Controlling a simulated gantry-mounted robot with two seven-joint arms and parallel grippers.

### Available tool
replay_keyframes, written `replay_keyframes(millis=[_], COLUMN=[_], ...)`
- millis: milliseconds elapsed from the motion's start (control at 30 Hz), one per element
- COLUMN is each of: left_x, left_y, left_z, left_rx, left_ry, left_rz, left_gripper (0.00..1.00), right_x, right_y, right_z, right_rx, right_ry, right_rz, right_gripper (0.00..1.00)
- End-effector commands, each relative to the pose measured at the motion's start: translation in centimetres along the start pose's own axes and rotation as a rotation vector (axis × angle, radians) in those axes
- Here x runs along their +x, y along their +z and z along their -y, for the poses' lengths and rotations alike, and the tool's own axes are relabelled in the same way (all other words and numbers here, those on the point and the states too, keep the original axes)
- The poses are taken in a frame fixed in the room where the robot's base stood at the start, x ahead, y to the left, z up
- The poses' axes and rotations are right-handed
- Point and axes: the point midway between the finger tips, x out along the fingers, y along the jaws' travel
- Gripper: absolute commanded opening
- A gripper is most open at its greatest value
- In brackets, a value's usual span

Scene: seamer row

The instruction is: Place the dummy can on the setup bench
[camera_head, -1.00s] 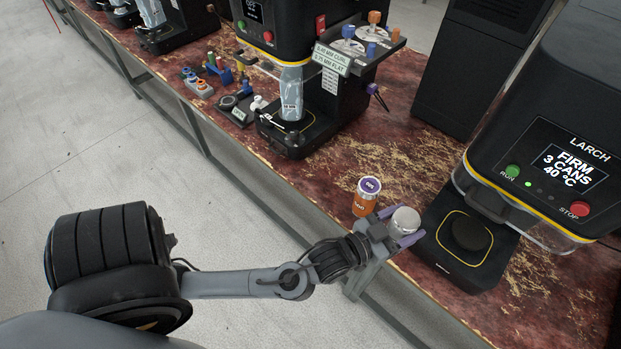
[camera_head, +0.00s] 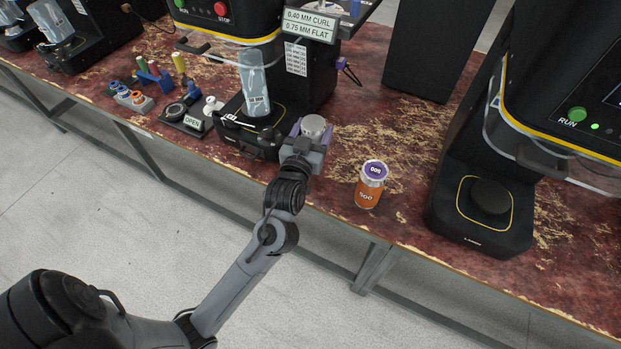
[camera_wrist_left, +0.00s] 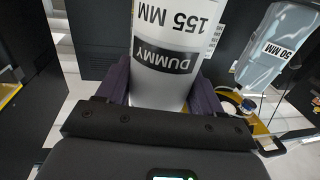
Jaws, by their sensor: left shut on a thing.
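My left gripper (camera_head: 305,146) is shut on the dummy can (camera_head: 314,124), a plain silver-topped can. In the left wrist view the dummy can (camera_wrist_left: 170,50) shows white with the labels "155 MM" and "DUMMY", between the purple fingers. In the head view the gripper and can are over the front part of the marbled red bench (camera_head: 340,230), just right of the middle machine's base. Whether the can touches the bench cannot be told. Which part is the setup bench is not marked in view. My right gripper is not in view.
An orange can with a purple lid (camera_head: 370,184) stands right of the gripper. A black machine (camera_head: 485,200) is at the right.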

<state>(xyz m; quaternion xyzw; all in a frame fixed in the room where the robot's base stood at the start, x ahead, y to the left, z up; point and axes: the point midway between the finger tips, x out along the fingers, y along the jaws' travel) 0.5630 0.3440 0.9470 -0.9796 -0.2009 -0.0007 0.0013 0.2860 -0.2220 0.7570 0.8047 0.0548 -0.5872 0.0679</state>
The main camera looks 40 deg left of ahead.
Motion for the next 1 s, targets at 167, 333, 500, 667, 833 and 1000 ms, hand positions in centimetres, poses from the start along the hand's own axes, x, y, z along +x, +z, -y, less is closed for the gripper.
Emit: replay_keyframes(millis=[167,333,500,667,833,1000], left_x=[0.2,0.2,0.2,0.1,0.1,0.1], left_y=[2.5,4.5,5.5,7.6,9.6,9.7], left_z=[0.2,0.1,0.1,0.1,0.1,0.1], left_rx=[-0.001,-0.001,-0.002,0.000,-0.002,-0.002], left_ry=[-0.007,-0.007,-0.006,-0.006,-0.005,-0.005], left_rz=[0.003,0.001,0.002,0.004,0.002,0.000], left_gripper=[0.29,0.29,0.29,0.29,0.29,0.29], right_x=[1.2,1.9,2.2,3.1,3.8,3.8], right_y=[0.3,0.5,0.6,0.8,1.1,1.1], right_z=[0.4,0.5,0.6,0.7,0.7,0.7], right_rx=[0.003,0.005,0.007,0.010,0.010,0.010], right_ry=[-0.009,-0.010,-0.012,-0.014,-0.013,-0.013], right_rz=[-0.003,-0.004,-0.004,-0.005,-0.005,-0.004], right_gripper=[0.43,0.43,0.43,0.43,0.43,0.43])
